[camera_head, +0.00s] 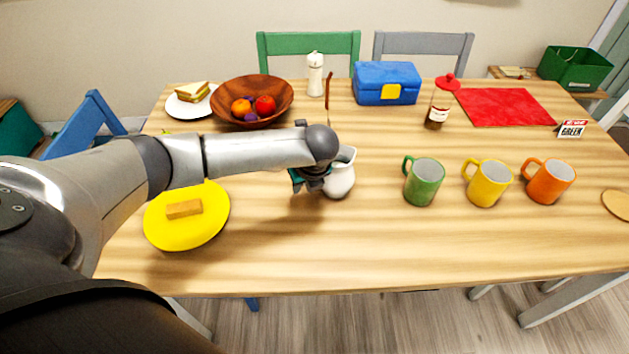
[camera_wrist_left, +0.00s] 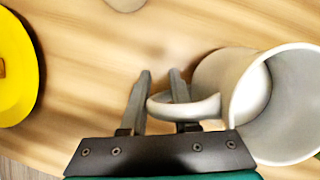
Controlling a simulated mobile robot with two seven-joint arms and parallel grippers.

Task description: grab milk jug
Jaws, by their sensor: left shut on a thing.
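The white milk jug (camera_head: 342,176) is near the middle of the table, partly hidden behind my left wrist. It looks roughly upright, and I cannot tell whether its base touches the table. My left gripper (camera_head: 319,180) is at the jug's left side. In the left wrist view, the fingers (camera_wrist_left: 159,76) are on either side of the handle, shut on it, and the jug's open mouth (camera_wrist_left: 290,105) is at the right. My right gripper is not in view.
Green (camera_head: 424,183), yellow (camera_head: 487,184) and orange mugs (camera_head: 549,182) stand to the right. A yellow plate (camera_head: 160,229) with a tan block is at the left. A wooden bowl (camera_head: 229,92) of fruit and a blue box (camera_head: 387,83) are behind. The front middle is clear.

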